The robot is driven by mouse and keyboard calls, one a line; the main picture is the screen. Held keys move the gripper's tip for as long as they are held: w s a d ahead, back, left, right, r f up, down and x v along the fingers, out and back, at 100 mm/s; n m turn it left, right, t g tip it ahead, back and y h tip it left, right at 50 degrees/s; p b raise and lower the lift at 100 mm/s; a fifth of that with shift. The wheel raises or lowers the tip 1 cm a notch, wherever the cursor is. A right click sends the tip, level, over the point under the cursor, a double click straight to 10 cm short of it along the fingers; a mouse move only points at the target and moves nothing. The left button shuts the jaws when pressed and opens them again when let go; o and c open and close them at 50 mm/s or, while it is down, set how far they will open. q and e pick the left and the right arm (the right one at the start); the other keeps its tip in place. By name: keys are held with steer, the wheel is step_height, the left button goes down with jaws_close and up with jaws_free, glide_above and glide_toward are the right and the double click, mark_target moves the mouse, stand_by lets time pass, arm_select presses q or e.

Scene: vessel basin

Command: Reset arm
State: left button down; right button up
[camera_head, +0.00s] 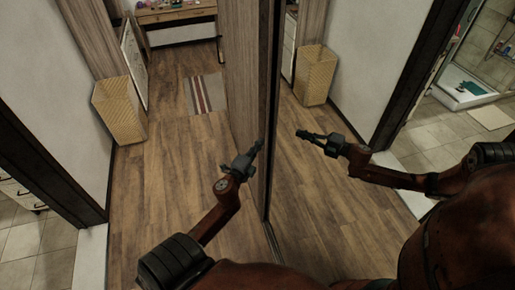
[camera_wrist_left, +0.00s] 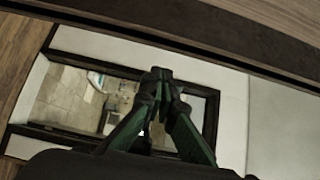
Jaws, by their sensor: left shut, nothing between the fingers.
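My left arm reaches in from the bottom of the head view. Its gripper (camera_head: 256,149) is shut and empty, raised over the wooden floor close to the frame edge of a tall mirror panel (camera_head: 315,215). I cannot tell the exact gap between them. In the left wrist view the fingertips (camera_wrist_left: 161,74) of the same gripper meet. The dark gripper and red-brown arm on the right of the head view look like my reflection in the mirror. I do not see my right gripper itself.
A woven basket (camera_head: 118,110) stands by the left wall. A striped rug (camera_head: 206,93) lies near a wooden desk (camera_head: 176,14) at the back. A dark doorway frame (camera_head: 42,165) is at the left. The wooden floor (camera_head: 170,180) between is clear.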

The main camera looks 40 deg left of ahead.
arm_select(q)
steer(key=shift+v, duration=0.9)
